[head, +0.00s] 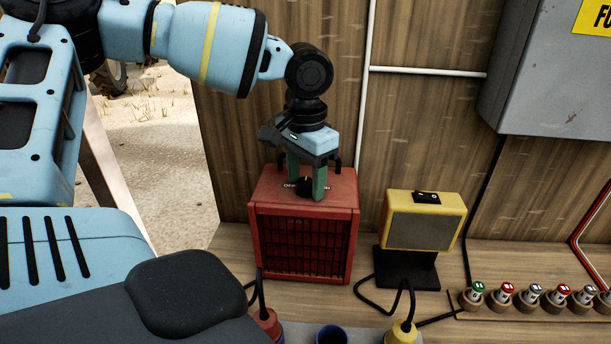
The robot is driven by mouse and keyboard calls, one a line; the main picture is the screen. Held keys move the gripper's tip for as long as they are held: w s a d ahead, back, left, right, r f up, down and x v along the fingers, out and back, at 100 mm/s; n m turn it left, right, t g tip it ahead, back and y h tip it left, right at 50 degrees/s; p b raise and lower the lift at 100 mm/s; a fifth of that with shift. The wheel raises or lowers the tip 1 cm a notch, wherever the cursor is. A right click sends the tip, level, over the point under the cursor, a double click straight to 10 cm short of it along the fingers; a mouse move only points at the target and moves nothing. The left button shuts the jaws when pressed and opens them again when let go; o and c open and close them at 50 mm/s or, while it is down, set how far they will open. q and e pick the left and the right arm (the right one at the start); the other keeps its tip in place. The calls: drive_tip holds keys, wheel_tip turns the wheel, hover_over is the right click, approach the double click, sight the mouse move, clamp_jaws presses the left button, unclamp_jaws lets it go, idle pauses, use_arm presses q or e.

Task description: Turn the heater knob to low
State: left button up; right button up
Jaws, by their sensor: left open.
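The red heater (304,247) stands on the wooden surface against the plank wall, with a dark grille on its front. Its black knob (305,187) is on the top face, with small white lettering beside it that is partly hidden. My left gripper (306,188) points down over the heater's top. Its two green fingers are apart, one on each side of the knob. I cannot tell whether they touch it. The knob's setting is too small to read. My right gripper is not in view.
A yellow lamp-like box (425,221) on a black stand is right of the heater. Several small labelled plugs (530,296) line the right. A grey cabinet (555,75) hangs on the wall. Cables and red, blue and yellow connectors (401,333) lie in front.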

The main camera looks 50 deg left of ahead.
sight(306, 182)
use_arm(q)
drive_tip(key=shift+r, duration=0.1)
wheel_tip(306, 182, up, 8)
drive_tip(key=shift+f, duration=0.15)
idle(0.4)
drive_tip(key=shift+f, duration=0.1)
idle(0.4)
